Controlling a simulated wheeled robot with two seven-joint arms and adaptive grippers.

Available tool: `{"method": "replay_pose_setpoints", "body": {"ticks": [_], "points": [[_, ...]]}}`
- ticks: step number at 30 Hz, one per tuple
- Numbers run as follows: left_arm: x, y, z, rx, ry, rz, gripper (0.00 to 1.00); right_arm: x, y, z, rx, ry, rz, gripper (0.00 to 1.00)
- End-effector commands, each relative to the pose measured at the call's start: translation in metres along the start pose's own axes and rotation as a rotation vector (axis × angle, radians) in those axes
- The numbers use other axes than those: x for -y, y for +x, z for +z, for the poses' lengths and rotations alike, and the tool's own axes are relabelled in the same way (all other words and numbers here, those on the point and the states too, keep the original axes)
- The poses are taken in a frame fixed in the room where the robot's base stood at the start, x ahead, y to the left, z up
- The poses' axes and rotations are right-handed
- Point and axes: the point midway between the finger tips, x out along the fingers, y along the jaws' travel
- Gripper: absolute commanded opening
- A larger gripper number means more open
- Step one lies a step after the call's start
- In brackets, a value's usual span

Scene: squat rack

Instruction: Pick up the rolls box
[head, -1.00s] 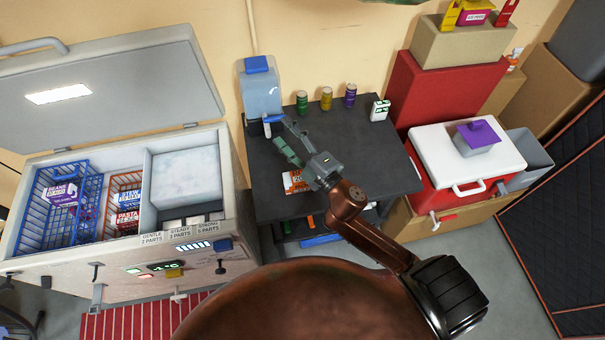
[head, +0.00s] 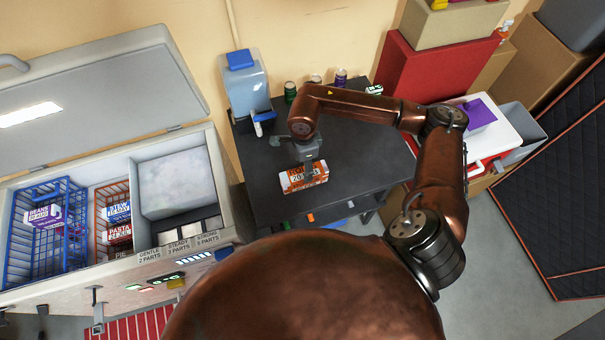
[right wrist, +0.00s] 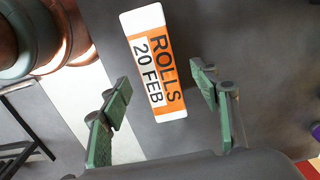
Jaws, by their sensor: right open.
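The rolls box (head: 292,181) is orange and white and lies on the dark table (head: 262,160) near its front edge. In the right wrist view the box (right wrist: 153,62) shows its label "ROLLS 20 FEB". My right gripper (head: 308,167) is above the box in the head view and partly covers it. In the right wrist view my right gripper (right wrist: 162,88) is open, with one green finger on each side of the box's lower end. Nothing is between its pads that it grips. My left gripper is not in view.
An open chest freezer (head: 225,215) with wire baskets stands at the left. A water dispenser (head: 246,88) and several cans stand at the table's back. A red and white cooler (head: 510,130) is at the right.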

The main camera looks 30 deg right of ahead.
Motion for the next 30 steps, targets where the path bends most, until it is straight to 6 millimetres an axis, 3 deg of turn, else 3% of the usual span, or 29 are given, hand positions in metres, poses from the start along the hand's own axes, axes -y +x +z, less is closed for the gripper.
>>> {"method": "replay_pose_setpoints", "body": {"ticks": [11, 18, 26, 30], "points": [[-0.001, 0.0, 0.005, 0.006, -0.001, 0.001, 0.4, -0.002, 0.035, -0.002, -0.005, 0.0, 0.003, 0.56], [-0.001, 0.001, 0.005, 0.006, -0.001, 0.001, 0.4, -0.004, 0.07, -0.004, -0.004, 0.002, 0.004, 0.56], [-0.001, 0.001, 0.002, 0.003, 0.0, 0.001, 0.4, -0.003, 0.075, -0.004, -0.003, 0.002, 0.001, 0.56], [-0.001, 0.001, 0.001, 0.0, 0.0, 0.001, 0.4, -0.003, 0.075, -0.004, -0.003, 0.002, 0.001, 0.48]]}}
